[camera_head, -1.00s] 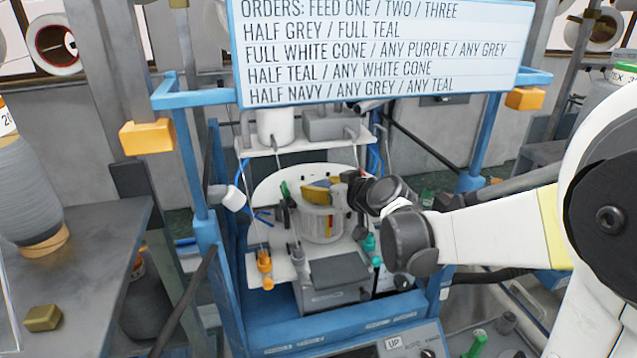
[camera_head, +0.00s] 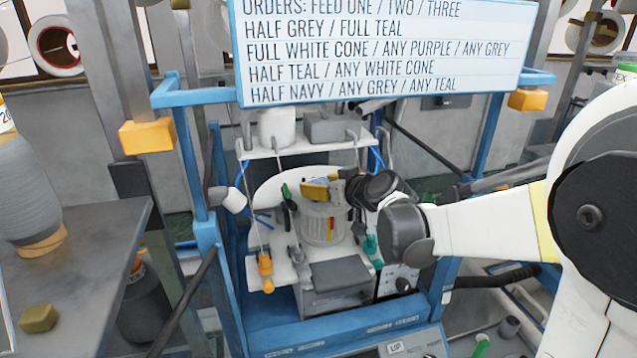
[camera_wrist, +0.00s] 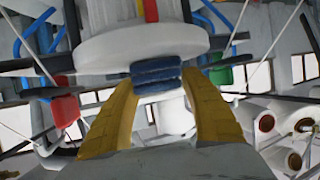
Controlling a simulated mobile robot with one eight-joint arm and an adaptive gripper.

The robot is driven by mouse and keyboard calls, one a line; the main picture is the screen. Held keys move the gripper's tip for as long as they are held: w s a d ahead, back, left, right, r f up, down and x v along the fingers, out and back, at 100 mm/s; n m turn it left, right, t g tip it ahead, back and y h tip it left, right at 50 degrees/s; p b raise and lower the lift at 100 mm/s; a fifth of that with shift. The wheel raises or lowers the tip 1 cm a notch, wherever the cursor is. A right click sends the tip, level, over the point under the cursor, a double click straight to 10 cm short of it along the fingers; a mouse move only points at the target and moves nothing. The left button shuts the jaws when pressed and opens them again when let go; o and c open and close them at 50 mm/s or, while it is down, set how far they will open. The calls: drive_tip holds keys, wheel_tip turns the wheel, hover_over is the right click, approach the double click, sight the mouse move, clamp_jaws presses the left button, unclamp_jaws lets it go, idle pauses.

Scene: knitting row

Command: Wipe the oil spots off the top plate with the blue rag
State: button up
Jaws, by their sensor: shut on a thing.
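My gripper (camera_head: 318,188) has yellow fingers and is over the white knitting cylinder (camera_head: 324,226) in the middle of the machine. In the wrist view, my gripper (camera_wrist: 158,95) is shut on the folded blue rag (camera_wrist: 157,76), which sits between the fingertips. The rag is in front of the round white machine part in that view; I cannot tell whether they touch. The rag cannot be made out in the head view. The white top plate (camera_head: 268,189) shows behind and left of the cylinder. I cannot make out oil spots.
A blue frame (camera_head: 206,235) surrounds the machine, with an order board (camera_head: 380,50) across its top. An orange-tipped feeder (camera_head: 265,264) and a teal one (camera_head: 370,244) stand in front. A grey table (camera_head: 95,240) with a yarn cone (camera_head: 27,200) is at left.

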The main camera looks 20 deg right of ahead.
drive_tip(key=shift+s+r, duration=0.1)
drive_tip(key=shift+s, duration=1.05)
drive_tip(key=shift+w+b, duration=0.55)
drive_tip(key=shift+w, duration=1.55)
drive_tip(key=shift+r+p, duration=2.05)
drive_tip(key=shift+r, duration=0.8)
drive_tip(key=shift+r, duration=0.1)
drive_tip(key=shift+r+p, duration=1.05)
drive_tip(key=shift+r, duration=0.4)
drive_tip(key=shift+f, duration=0.1)
